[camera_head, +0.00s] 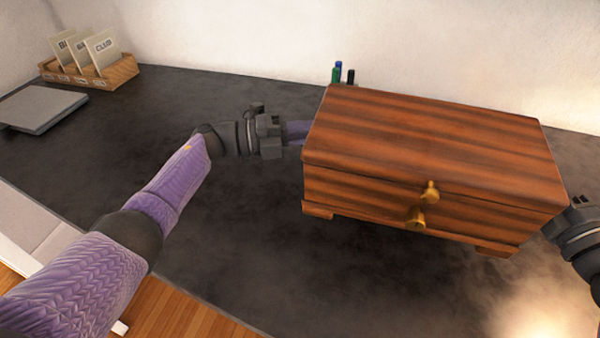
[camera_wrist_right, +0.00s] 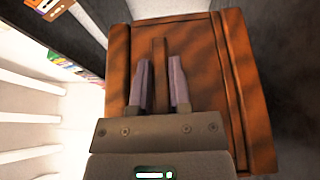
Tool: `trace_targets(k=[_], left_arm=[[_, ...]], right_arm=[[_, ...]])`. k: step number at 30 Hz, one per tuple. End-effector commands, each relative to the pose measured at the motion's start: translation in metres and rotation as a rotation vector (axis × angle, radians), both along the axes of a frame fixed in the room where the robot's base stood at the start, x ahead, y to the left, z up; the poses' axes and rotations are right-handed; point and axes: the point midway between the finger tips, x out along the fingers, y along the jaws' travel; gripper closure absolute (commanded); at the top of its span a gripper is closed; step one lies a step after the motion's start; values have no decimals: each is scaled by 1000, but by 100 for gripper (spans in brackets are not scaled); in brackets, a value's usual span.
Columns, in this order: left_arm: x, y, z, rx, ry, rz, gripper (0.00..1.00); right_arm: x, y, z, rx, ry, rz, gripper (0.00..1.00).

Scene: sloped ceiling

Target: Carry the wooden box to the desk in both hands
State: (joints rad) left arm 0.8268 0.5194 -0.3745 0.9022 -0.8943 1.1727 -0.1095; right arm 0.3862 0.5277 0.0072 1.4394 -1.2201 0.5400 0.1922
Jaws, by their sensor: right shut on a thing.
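The wooden box (camera_head: 430,140), reddish brown with a lid, short feet and brass knobs on its front, is over the dark desk top (camera_head: 220,230). I cannot tell whether its feet touch the desk. My left gripper (camera_head: 297,132) is at the box's left side; its fingertips are hidden behind the box edge, so its grip cannot be seen. My right gripper (camera_head: 578,222) is at the right side, partly cut off by the picture edge. In the right wrist view its purple fingers (camera_wrist_right: 160,66) are shut on an upright wooden handle on the box's end (camera_wrist_right: 205,70).
A wooden card holder (camera_head: 90,75) and a grey flat slab (camera_head: 42,108) are at the desk's back left. The desk is clear left and in front of the box.

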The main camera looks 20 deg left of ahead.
Motion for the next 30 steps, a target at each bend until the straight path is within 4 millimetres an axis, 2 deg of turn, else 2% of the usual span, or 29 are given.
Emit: trace_targets(k=[8, 25, 26, 30], left_arm=[[1, 1, -11, -3, 2, 4, 100], [3, 1, -74, -3, 31, 4, 100], [3, 1, -73, 0, 34, 4, 72], [3, 1, -69, 0, 31, 2, 43]], right_arm=[[1, -2, -11, 1, 0, -5, 100], [3, -2, -74, 1, 30, -5, 100], [3, -1, -73, 0, 33, -4, 72], [3, -1, -69, -1, 31, -3, 43]])
